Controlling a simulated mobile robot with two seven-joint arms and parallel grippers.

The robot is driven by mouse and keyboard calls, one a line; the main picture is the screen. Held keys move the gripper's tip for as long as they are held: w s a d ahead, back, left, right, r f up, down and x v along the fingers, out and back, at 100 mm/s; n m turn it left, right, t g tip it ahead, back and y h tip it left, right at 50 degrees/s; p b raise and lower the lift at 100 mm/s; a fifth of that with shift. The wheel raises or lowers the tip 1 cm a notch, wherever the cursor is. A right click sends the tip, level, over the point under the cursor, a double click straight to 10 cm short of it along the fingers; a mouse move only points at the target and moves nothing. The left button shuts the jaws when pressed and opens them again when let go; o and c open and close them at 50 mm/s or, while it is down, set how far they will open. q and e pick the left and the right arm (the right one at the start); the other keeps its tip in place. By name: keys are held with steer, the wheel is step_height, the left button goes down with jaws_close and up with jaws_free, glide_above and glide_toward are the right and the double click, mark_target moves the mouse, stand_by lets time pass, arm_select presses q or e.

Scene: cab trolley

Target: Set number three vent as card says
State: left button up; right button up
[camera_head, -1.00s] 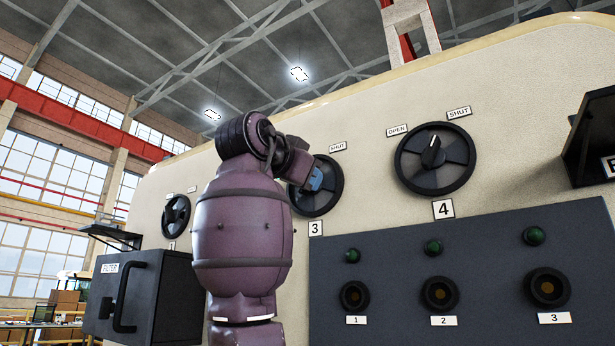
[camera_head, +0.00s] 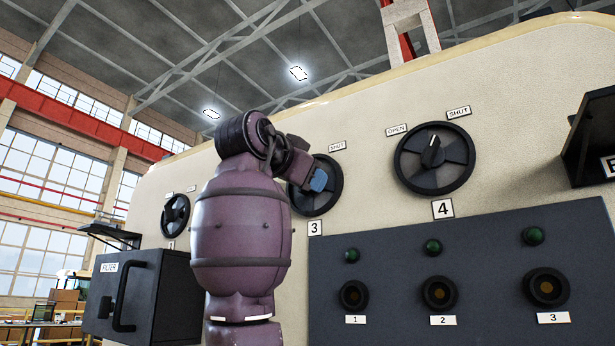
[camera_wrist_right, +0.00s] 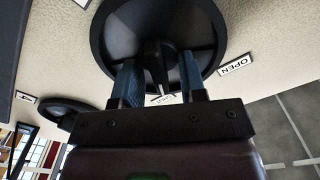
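The number three vent dial (camera_head: 328,201) is a black round wheel above its "3" plate (camera_head: 315,228), with a SHUT label (camera_head: 337,146) at its upper right. My right gripper (camera_head: 318,180) is at this dial and hides its middle and its pointer in the head view. In the right wrist view, the two blue fingers of my right gripper (camera_wrist_right: 160,82) stand apart on either side of the dial's raised black bar (camera_wrist_right: 156,62). A narrow gap shows beside the bar; contact is unclear. An OPEN label (camera_wrist_right: 236,66) is beside the dial. My left gripper and the card are not in view.
The number four vent dial (camera_head: 450,176) is to the right, its pointer near upright between OPEN and SHUT. Below is a dark panel (camera_head: 395,270) with green lamps and sockets. A black FILTER box (camera_head: 150,295) sticks out at left; a black shelf (camera_head: 590,140) at right.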

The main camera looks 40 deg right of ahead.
steer(key=b+v, duration=0.2)
steer(key=v, duration=0.8)
steer(key=shift+a, duration=0.4)
steer(key=shift+s, duration=0.1)
